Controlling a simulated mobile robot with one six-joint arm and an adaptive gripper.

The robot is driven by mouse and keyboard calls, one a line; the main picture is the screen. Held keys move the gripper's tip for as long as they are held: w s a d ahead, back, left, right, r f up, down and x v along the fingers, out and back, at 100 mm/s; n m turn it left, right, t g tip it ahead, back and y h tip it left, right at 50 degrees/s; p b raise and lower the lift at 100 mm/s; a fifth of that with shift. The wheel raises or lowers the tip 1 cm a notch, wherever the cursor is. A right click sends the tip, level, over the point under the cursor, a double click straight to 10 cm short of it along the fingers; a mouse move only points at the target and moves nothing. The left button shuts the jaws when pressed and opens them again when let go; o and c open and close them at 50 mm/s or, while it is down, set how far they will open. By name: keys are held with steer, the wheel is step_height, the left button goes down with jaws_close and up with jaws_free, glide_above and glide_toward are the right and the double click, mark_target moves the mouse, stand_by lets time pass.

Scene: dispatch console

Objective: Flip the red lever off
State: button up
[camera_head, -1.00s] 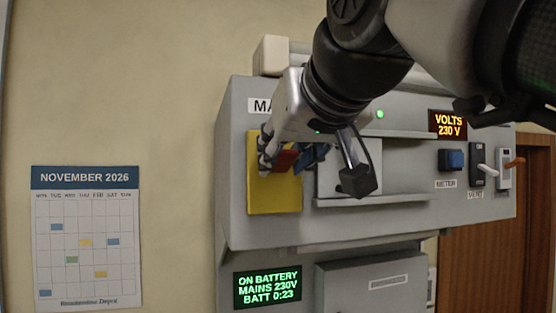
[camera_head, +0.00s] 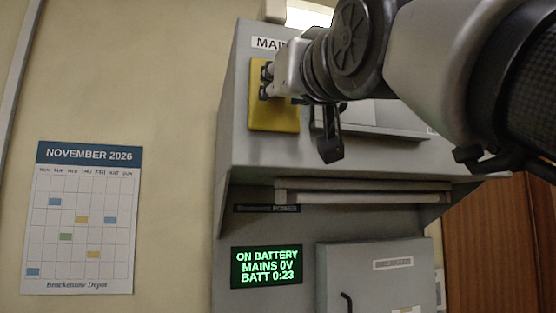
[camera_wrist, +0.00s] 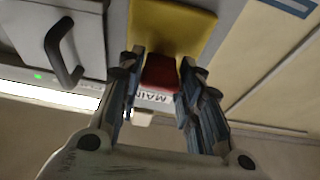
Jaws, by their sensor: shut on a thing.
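The red lever (camera_wrist: 160,74) shows in the wrist view against its yellow plate (camera_wrist: 172,24), between the two fingers of my gripper (camera_wrist: 161,68). My gripper is shut on the red lever. In the head view the yellow plate (camera_head: 272,118) is at the upper left of the grey console, under a partly covered label that starts "MAI". My gripper (camera_head: 268,80) is at the upper part of the plate there, and it and my arm hide the lever. The green display (camera_head: 267,267) below reads "ON BATTERY, MAINS 0V, BATT 0:23".
A cabinet door with a dark handle (camera_head: 346,302) is below the console, right of the display. A ledge (camera_head: 365,197) sticks out under the console. A calendar (camera_head: 82,218) hangs on the wall at left. My arm covers the console's upper right.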

steer(key=f+t+b, duration=0.1)
steer(key=b, duration=0.2)
steer(key=f+t+b, duration=0.1)
steer(key=b, duration=0.2)
steer(key=shift+w+y, duration=0.25)
steer(key=shift+y, duration=0.05)
steer(key=t+b, duration=0.1)
steer(key=b, duration=0.1)
steer(key=shift+w+a+b, duration=0.1)
steer(key=shift+b, duration=0.25)
steer(key=shift+t+b, duration=0.3)
steer(key=shift+b, duration=0.15)
steer(key=o, duration=1.1)
steer(key=shift+r, duration=0.1)
steer(key=shift+c, duration=0.2)
steer(key=s+d, duration=0.3)
steer(key=s, duration=0.9)
steer(key=shift+s+d+f, duration=0.25)
steer(key=shift+d+f, duration=0.05)
steer(key=shift+f, duration=0.1)
